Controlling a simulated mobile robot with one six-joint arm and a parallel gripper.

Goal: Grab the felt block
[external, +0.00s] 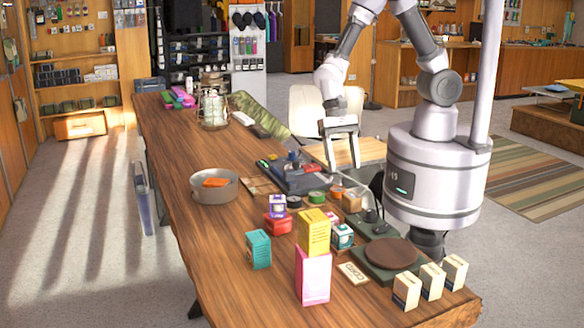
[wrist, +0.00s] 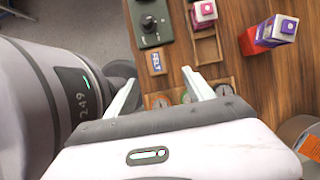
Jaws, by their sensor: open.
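A small tan piece with a blue patch lettered FELT (wrist: 157,62) lies on the wooden table (wrist: 232,16) in the wrist view, just beyond my fingertips. I cannot tell from above how thick it is, and I cannot pick it out in the external view. My gripper (wrist: 163,82) is open, with nothing between its two fingers. In the external view my gripper (external: 342,164) hangs above the far right edge of the table, pointing down.
A dark device with a knob (wrist: 151,22) sits beside the FELT piece. Several round discs (wrist: 188,96) lie just below it. A grey pan (external: 214,196) holds an orange block (external: 215,182). Small boxes, including a pink one (external: 313,275), crowd the near end.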

